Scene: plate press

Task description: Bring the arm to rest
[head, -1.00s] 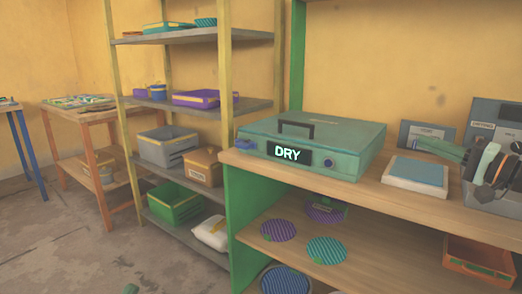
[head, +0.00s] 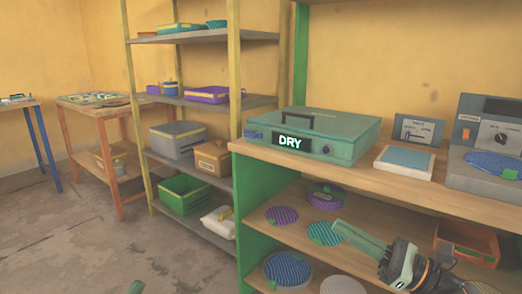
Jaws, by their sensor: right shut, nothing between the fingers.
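My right gripper (head: 338,226) is in the lower right, in front of the lower shelf of the bench. Its green fingers are together and empty, pointing left and up. It touches nothing that I can make out. A small green tip at the bottom edge looks like the end of my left gripper (head: 136,287); its jaws cannot be made out. The green press (head: 345,128) with a DRY display (head: 291,142) stands on the bench top with its lid down. A blue striped disc (head: 490,163) lies on the grey machine (head: 465,180) at the right.
The bench top (head: 365,176) also holds a pale blue pad (head: 404,160) and a small grey box (head: 418,131). Floor (head: 75,235) at left is clear.

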